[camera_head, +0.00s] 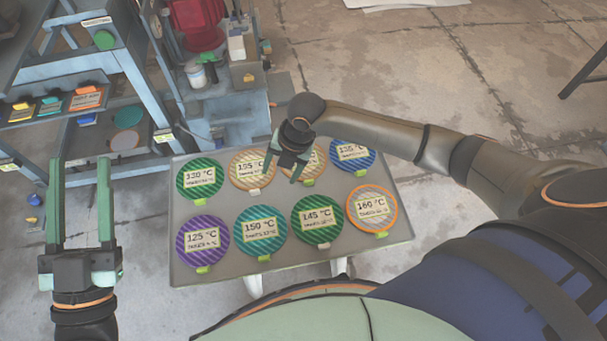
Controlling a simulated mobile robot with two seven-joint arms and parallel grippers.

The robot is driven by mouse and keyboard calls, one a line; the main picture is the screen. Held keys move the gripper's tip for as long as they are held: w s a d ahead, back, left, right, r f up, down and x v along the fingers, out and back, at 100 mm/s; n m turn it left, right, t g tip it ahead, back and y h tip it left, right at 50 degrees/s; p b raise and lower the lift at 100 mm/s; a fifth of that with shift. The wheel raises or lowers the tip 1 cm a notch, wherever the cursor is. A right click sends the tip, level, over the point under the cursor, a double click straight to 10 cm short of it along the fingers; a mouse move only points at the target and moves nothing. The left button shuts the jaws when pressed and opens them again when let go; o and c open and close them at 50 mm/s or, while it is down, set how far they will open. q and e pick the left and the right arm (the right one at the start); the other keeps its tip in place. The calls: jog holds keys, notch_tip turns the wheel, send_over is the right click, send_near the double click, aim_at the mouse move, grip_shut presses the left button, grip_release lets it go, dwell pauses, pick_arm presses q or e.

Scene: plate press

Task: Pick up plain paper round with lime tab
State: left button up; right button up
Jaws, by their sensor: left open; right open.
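Several striped, labelled rounds with small tabs lie in two rows on a grey tray (400,235). A tan round with a lime tab (316,170) is third in the back row, partly hidden by my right gripper (282,174). That gripper is open and empty, with its fingers over the gap between this round and the tan 155 °C round with a pale tab (243,180). I cannot tell whether it touches anything. A whitish 160 °C round with an orange rim and lime tab (386,211) lies front right. My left gripper (80,170) is open and empty, left of the tray.
Green 130 °C (187,186), blue 135 °C (362,167), purple 125 °C (186,254), teal 150 °C (245,246) and green 145 °C (306,234) rounds share the tray. A blue-grey rack (140,85) stands behind left.

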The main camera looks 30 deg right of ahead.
pick_arm(q)
jog(key=s+r+m+h+b, duration=0.3)
jog(key=s+m+h+b, duration=0.1)
jog(key=s+h, duration=0.15)
pick_arm(e)
jog(key=w+d+n+g+h, duration=0.25)
jog(key=d+n, duration=0.25)
jog(key=d, duration=0.3)
jog(key=b, duration=0.3)
send_over(309, 185)
jog(key=shift+t, duration=0.45)
notch_tip(309, 185, down, 7)
jog(key=shift+w+a+f, duration=0.1)
jog(key=shift+f, duration=0.05)
jog(key=f+b, duration=0.3)
jog(key=f, duration=0.2)
jog(key=shift+s+f, duration=0.1)
jog(key=shift+s, duration=0.1)
pick_arm(q)
notch_tip(309, 185, down, 6)
jog(key=d, duration=0.1)
jog(key=shift+w+d+f+n, duration=0.25)
jog(key=shift+w+n, duration=0.05)
jog(key=shift+w, duration=0.15)
pick_arm(e)
grip_shut()
